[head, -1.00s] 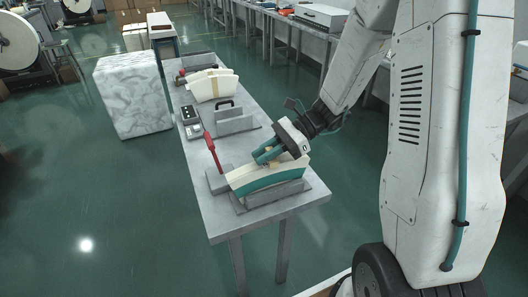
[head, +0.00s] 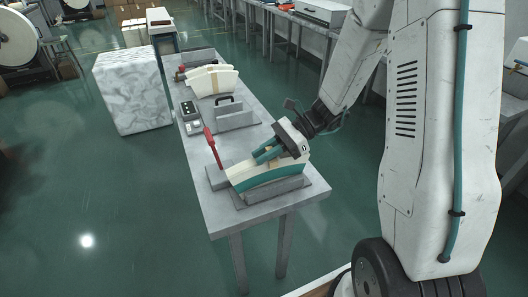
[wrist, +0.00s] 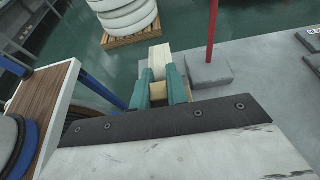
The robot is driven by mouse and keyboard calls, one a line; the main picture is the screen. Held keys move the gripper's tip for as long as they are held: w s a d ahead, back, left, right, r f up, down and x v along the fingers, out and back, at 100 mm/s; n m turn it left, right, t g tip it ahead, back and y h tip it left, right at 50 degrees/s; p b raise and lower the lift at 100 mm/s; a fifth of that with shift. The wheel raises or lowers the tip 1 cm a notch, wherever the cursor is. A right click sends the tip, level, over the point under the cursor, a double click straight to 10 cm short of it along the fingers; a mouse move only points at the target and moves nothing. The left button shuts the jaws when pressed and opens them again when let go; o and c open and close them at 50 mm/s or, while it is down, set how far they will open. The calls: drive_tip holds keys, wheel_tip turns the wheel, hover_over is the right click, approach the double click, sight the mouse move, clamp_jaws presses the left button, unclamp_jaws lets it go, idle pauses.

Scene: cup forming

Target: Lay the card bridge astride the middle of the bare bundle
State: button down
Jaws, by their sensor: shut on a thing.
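The bare bundle (head: 268,180) is a long, slightly arched cream block with a teal side, lying in a grey holder (head: 275,193) at the near end of the table. My gripper (head: 262,155) is over the bundle, its teal fingers reaching down and left. In the wrist view my gripper (wrist: 158,92) is shut on a small tan piece, the card bridge (wrist: 158,91). The bundle's cream top (wrist: 160,60) shows just beyond the fingers. The fingers hide most of the card, so I cannot tell whether it touches the bundle.
A red upright handle (head: 212,146) on a grey block stands close left of the bundle. A grey holder with a black handle (head: 225,100) is mid-table. A marble-patterned block (head: 130,90) stands left of the table.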

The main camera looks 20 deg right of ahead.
idle(0.4)
drive_tip(key=c, duration=0.8)
unclamp_jaws()
drive_tip(key=shift+r, duration=0.1)
drive_tip(key=shift+r, duration=3.9)
